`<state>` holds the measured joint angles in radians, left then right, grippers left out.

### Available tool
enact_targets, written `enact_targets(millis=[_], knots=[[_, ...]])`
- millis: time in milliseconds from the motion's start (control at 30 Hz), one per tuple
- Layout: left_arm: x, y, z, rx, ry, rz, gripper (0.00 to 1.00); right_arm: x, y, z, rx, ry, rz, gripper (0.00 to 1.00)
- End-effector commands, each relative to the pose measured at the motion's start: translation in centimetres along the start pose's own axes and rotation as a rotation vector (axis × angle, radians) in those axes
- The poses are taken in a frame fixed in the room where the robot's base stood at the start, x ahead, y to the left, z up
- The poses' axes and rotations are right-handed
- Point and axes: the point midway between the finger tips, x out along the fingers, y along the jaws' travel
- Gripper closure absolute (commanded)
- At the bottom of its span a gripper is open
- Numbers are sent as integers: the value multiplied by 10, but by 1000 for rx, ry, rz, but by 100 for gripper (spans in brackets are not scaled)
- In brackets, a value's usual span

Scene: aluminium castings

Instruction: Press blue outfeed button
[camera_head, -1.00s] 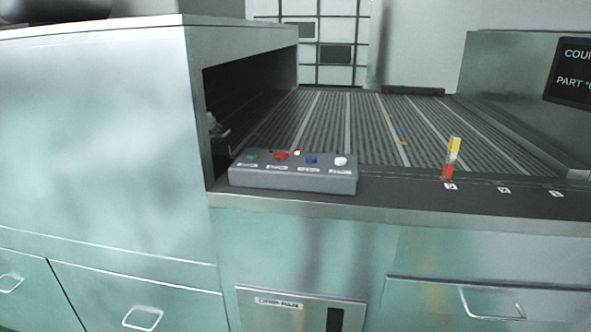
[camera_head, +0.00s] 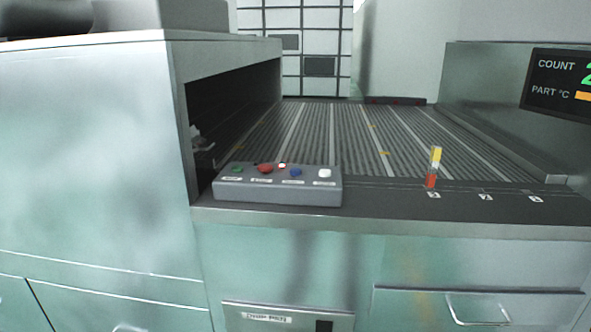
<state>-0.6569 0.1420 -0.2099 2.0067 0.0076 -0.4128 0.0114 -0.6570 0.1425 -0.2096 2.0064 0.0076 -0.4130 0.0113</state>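The blue button (camera_head: 296,172) is on the top face of a grey control box (camera_head: 278,190). It sits between a red button (camera_head: 265,168) on its left and a white button (camera_head: 325,173) on its right. A green button (camera_head: 237,168) is at the box's left end. The box lies on the dark front ledge of the conveyor. Nothing touches the buttons. Neither of my grippers is in the head view.
The ribbed conveyor (camera_head: 340,135) stretches behind the box. A red and yellow indicator (camera_head: 433,168) stands on the ledge to the right. A steel housing (camera_head: 95,150) with a dark opening is at left. A display (camera_head: 557,80) reading COUNT is at right.

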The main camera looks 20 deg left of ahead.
Motion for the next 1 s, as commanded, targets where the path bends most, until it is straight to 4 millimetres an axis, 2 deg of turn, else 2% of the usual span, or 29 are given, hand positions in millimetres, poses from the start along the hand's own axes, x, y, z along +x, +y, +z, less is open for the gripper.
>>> enact_targets(millis=[33, 100, 1000], knots=[[0, 0, 0, 0, 0, 0, 87, 0, 0, 0, 0, 1, 0, 64], [0, 0, 0, 0, 0, 0, 100, 0, 0, 0, 0, 1, 0, 64], [0, 0, 0, 0, 0, 0, 100, 0, 0, 0, 0, 1, 0, 64]])
